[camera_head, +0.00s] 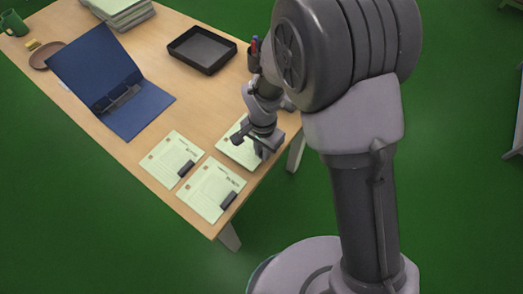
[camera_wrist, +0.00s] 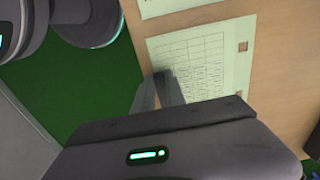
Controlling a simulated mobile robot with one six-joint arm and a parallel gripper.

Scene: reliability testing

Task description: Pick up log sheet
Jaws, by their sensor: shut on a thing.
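Three pale green log sheets lie near the table's corner. One (camera_head: 172,158) is on the left, and one (camera_head: 211,190) is at the front; each has a dark clip-like piece at its right edge. The third sheet (camera_head: 236,152) is partly hidden under my gripper (camera_head: 262,153). In the wrist view, a printed sheet with a table grid (camera_wrist: 208,60) lies under my gripper (camera_wrist: 165,78). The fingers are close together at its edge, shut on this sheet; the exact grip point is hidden. The sheet looks flat, at or very near the tabletop.
A blue open binder (camera_head: 105,75), a black tray (camera_head: 202,49), a brown plate (camera_head: 45,56), a green mug (camera_head: 13,22) and a paper stack (camera_head: 122,10) are on the wooden table (camera_head: 165,95). A pen holder (camera_head: 254,55) stands beside my arm.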

